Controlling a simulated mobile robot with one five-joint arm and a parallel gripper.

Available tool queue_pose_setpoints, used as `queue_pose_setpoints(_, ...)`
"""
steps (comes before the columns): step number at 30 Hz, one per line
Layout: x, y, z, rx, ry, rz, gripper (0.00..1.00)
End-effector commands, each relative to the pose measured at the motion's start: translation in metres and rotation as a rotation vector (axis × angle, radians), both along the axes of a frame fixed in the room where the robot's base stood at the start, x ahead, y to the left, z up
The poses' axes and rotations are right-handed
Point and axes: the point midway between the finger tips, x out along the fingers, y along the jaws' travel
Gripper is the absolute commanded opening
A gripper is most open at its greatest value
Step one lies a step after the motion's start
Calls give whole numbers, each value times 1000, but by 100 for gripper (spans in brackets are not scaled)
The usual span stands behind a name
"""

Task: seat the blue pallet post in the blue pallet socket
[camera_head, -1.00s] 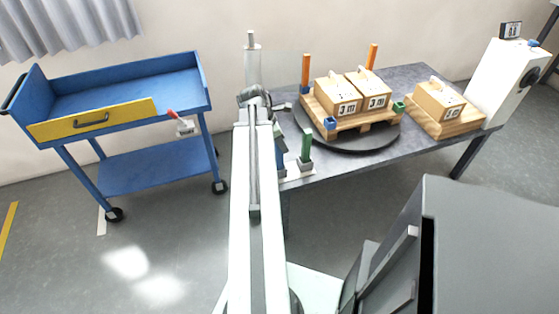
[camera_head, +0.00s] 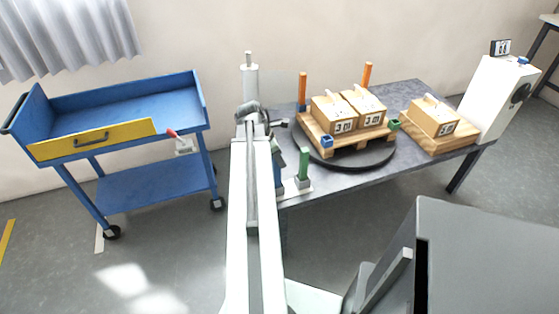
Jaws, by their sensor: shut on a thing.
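The blue pallet socket (camera_head: 327,141) is a small blue block at the near left corner of the wooden pallet (camera_head: 350,141). The pallet sits on a dark round turntable (camera_head: 383,157). The blue post (camera_head: 278,172) shows as a dark blue upright strip just right of my arm, beside the green post. My gripper (camera_head: 277,148) is at the near left end of the table, left of the pallet and apart from the socket. It appears shut on the blue post; my arm hides most of the jaws, and the post's lower end is hard to make out.
A green post (camera_head: 304,164) stands in a grey holder at the table's near edge. Two orange posts (camera_head: 303,88) rise at the pallet's back corners. Boxes (camera_head: 334,114) load the pallet; another box (camera_head: 433,116) sits right. A green socket (camera_head: 393,125) marks the right corner. A blue cart (camera_head: 130,178) stands left.

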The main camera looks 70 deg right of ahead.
Motion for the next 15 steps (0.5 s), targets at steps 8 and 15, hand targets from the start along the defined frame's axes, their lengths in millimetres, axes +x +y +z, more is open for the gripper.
queue_pose_setpoints(8, 0, 0, 69, 0, 0, 0, 0)
queue_pose_setpoints(15, 0, 0, 84, 0, 0, 0, 0)
